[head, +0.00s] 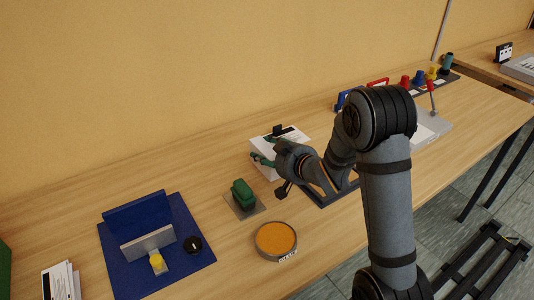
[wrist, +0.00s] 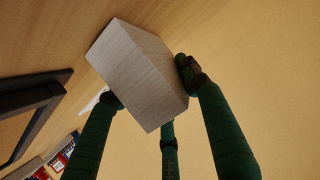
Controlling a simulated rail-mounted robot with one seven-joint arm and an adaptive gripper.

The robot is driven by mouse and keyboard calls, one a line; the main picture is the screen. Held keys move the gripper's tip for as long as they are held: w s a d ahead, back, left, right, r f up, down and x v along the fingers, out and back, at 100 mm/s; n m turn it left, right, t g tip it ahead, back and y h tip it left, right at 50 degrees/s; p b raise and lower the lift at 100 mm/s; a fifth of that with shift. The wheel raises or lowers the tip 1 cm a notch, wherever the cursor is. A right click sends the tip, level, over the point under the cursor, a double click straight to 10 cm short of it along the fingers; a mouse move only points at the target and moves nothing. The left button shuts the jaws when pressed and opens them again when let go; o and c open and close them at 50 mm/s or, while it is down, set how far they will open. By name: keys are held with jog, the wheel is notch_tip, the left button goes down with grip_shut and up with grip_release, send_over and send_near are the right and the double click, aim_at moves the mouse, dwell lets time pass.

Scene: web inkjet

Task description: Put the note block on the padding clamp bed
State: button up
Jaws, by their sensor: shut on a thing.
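The note block (head: 261,171) is a pale, thick stack in the middle of the bench in the head view. My gripper (head: 263,150) has its green fingers closed around it. In the wrist view the note block (wrist: 140,75) sits tilted between the green fingers of my gripper (wrist: 152,98). I cannot tell how high it is above the bench. The padding clamp bed (head: 190,261) looks to be the blue base at the left, with a blue back wall, a grey upright plate, and yellow and black knobs. My gripper is well to its right.
A green object on a grey plate (head: 243,194) and a round orange-topped tin (head: 276,239) stand between clamp bed and gripper. A white card with a black piece (head: 293,137) lies behind the gripper. A paper stack (head: 61,282) is front left. Coloured items (head: 418,78) stand far right.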

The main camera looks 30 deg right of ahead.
jog(key=shift+f, duration=0.2)
jog(key=o, duration=1.3)
jog(key=shift+r, duration=0.15)
jog(key=shift+r, duration=0.25)
jog(key=b+v, duration=0.1)
jog(key=v, duration=1)
jog(key=shift+s+f, duration=0.1)
jog(key=shift+f, duration=0.1)
jog(key=shift+o, duration=0.7)
jog(key=shift+s+r, duration=0.2)
jog(key=shift+s, duration=0.25)
